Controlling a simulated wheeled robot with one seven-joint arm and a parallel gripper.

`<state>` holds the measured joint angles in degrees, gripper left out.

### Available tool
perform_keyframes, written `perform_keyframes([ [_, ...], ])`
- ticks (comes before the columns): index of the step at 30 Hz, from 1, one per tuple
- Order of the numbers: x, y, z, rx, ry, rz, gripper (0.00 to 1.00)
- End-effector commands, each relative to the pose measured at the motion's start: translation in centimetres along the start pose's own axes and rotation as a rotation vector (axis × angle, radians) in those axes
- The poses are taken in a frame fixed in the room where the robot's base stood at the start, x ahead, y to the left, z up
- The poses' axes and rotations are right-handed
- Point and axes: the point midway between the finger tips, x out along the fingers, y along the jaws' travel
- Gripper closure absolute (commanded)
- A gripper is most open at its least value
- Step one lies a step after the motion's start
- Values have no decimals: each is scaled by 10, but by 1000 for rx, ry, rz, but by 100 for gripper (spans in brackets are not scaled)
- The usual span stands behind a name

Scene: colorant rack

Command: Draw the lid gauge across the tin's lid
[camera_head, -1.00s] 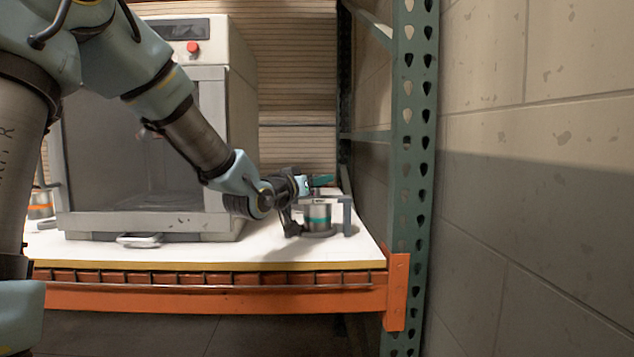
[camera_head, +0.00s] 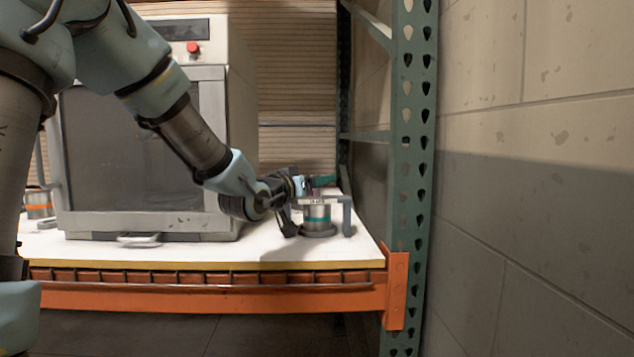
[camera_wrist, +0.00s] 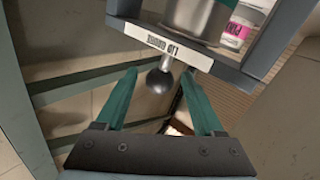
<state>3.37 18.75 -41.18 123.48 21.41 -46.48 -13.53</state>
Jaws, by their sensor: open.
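The lid gauge (camera_head: 315,201) is a grey bridge with a pale labelled bar, at the tin's lid level in the head view. Its right post (camera_head: 347,216) stands beside the tin. The metal tin (camera_head: 317,217) has a teal band and stands upright on the white shelf. In the wrist view the gauge's label strip (camera_wrist: 160,42) appears upside down, with a dark ball knob (camera_wrist: 159,81) on a short stem. The tin (camera_wrist: 194,18) shows beyond it, partly cut off. My gripper (camera_wrist: 158,74) is open, its teal fingers on either side of the knob, apart from it.
A large glass-fronted cabinet (camera_head: 215,120) stands left of the tin. A green perforated rack upright (camera_head: 409,160) and a block wall (camera_head: 540,200) bound the right. A pink-labelled container (camera_wrist: 237,30) shows beside the tin. Free shelf lies in front (camera_head: 200,252).

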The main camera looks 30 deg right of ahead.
Motion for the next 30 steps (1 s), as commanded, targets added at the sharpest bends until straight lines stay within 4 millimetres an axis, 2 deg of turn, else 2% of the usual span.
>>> perform_keyframes([
  [9,-60,-1,-1,6,0,-4,30],
  [15,-90,-1,0,4,0,-3,30],
  [21,-101,0,0,1,0,0,30],
  [30,-101,0,0,1,0,0,30],
])
